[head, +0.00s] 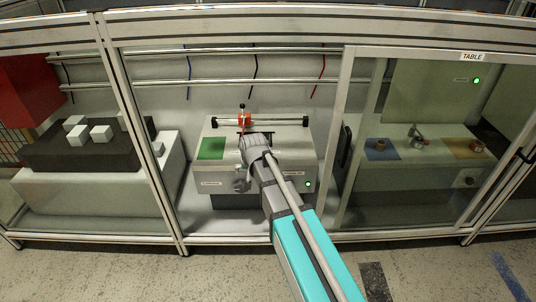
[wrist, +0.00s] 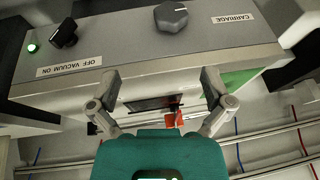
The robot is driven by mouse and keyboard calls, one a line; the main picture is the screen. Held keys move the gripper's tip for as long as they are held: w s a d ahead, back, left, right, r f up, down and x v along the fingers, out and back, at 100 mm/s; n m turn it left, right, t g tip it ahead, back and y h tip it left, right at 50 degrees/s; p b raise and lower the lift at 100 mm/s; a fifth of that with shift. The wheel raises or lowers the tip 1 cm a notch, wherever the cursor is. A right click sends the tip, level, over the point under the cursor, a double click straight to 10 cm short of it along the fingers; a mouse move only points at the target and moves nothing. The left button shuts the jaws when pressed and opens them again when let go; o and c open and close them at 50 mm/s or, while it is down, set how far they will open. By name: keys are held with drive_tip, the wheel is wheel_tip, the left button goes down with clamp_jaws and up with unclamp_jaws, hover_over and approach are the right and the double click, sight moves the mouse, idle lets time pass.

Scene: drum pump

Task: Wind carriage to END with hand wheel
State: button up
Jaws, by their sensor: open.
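The grey machine box (head: 225,173) stands inside the middle bay. In the wrist view, which is turned over, a dark lobed knob (wrist: 171,17) sits on its front panel (wrist: 130,50) beside a CARRIAGE label (wrist: 233,19). The red carriage (head: 243,120) is on a dark rail at the back of the box top, left of the rail's middle. It also shows partly in the wrist view (wrist: 173,119). My gripper (wrist: 158,84) is open and empty, over the box top and apart from the knob. My arm hides part of the box in the head view.
A vacuum switch (wrist: 64,33) and lit green lamp (wrist: 32,47) share the panel. A green pad (head: 212,148) lies left on the box top. Frame posts (head: 145,130) flank the bay. A dark block with white cubes (head: 100,133) stands left; a glazed bay is at right.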

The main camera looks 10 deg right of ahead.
drive_tip(key=s+d+r+g+p, duration=0.1)
drive_tip(key=s+d+r+p, duration=0.5)
drive_tip(key=r+p, duration=0.5)
drive_tip(key=shift+s+h, duration=0.3)
drive_tip(key=shift+s, duration=0.15)
drive_tip(key=shift+d, duration=0.1)
idle(0.3)
